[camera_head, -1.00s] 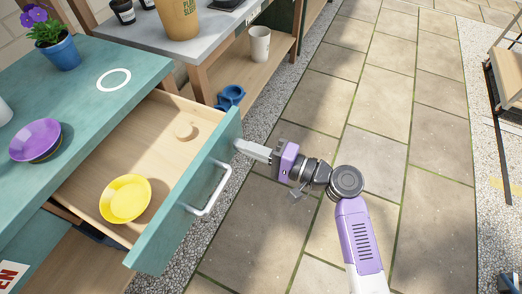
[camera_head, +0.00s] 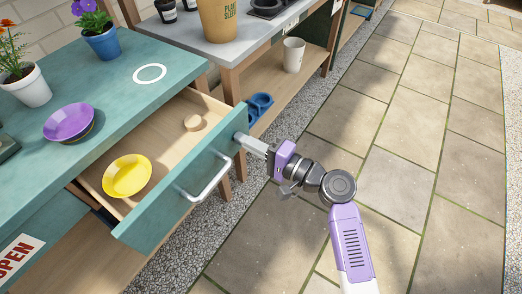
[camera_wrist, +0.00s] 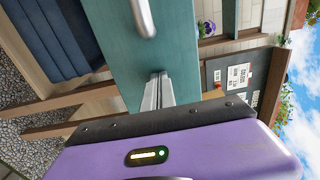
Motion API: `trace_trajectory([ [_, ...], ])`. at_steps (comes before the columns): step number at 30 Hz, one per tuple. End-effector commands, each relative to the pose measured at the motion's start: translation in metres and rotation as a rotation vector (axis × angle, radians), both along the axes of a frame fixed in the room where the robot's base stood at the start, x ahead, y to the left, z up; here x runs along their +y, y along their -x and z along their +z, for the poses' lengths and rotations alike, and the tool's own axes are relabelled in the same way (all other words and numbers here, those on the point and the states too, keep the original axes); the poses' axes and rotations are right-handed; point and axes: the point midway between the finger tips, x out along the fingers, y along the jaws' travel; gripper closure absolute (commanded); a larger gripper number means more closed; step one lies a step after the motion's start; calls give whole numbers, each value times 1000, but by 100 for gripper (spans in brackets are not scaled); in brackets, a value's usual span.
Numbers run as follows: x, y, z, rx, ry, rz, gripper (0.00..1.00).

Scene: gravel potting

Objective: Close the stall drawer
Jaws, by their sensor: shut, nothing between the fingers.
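The stall drawer (camera_head: 160,220) is teal-fronted with a pale wood inside and stands partly open from the teal stall counter (camera_head: 60,85). A silver bar handle (camera_head: 206,182) is on its front. My gripper (camera_head: 240,138) is shut and empty, its fingertips at the drawer front near its far end, beyond the handle. In the wrist view the closed fingers (camera_wrist: 158,88) point at the teal front (camera_wrist: 140,60) and seem to touch it.
On the counter are a purple bowl (camera_head: 69,122), a blue pot (camera_head: 101,42) with purple flowers and a white pot (camera_head: 27,88). A grey-topped bench (camera_head: 240,40) stands beyond, with a blue item (camera_head: 260,105) and cup (camera_head: 293,55) below. The paving on the right is clear.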

Motion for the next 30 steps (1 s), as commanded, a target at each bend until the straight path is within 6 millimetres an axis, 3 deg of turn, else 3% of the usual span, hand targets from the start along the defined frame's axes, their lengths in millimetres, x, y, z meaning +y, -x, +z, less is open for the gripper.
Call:
trace_trajectory([
  [6, 51, -38, -3, -3, -1, 5, 100],
  [15, 108, -83, -3, -3, 0, 4, 100],
  [21, 133, -103, -3, -1, 0, 3, 100],
  [30, 148, -115, 0, -1, 0, 1, 100],
])
